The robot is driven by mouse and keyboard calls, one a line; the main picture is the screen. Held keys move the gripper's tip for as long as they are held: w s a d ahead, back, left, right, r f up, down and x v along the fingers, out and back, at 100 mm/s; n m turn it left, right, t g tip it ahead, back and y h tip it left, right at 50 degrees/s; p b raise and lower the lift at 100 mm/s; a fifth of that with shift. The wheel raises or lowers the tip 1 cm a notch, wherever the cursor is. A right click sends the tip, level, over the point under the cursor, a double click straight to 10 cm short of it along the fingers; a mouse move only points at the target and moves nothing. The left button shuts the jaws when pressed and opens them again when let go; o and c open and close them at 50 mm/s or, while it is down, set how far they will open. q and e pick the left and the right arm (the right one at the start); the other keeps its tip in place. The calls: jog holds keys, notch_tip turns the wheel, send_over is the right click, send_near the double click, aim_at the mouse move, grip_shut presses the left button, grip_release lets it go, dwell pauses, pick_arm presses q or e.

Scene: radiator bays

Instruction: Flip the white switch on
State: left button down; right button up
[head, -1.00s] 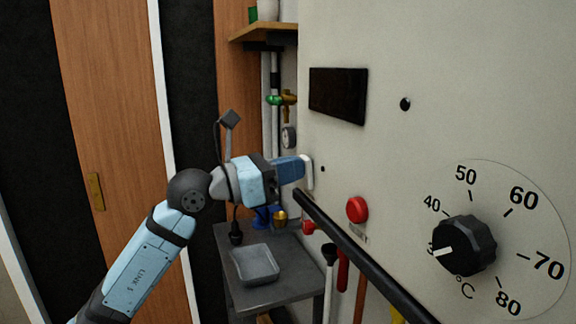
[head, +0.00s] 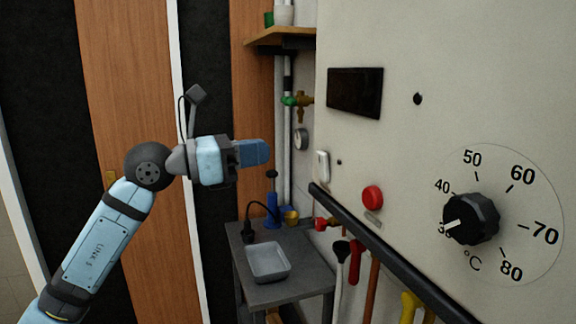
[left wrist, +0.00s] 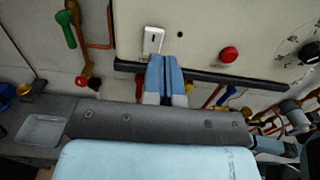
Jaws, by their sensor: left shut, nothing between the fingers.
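The white switch (head: 322,166) is on the left edge of the cream panel (head: 440,60), left of the red button (head: 372,197). It also shows in the left wrist view (left wrist: 153,40), just beyond my fingertips, with a grey mark near its lower part. My left gripper (head: 268,152) is shut and empty, with blue fingers pointing at the panel. In the head view a clear gap lies between the fingertips and the switch. In the left wrist view the closed fingers (left wrist: 165,60) overlap the switch's lower end. My right gripper is not in view.
A black rail (head: 380,245) runs across the panel below the switch. A large temperature dial (head: 470,218) is at the right and a dark display (head: 355,92) above. A grey table with a tray (head: 268,262) stands below, with pipes and valves behind.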

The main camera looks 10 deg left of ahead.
pick_arm(q)
jog(key=a, duration=0.2)
jog(key=h+b, duration=0.1)
jog(key=b, duration=0.8)
send_near(320, 160)
jog(key=p+x, duration=0.2)
jog(key=x, duration=0.4)
jog(key=shift+w+d+p, duration=0.1)
jog(key=shift+d+p, duration=0.2)
jog(key=shift+w+d+r, duration=0.1)
jog(key=shift+w+d, duration=0.2)
jog(key=shift+d, duration=0.1)
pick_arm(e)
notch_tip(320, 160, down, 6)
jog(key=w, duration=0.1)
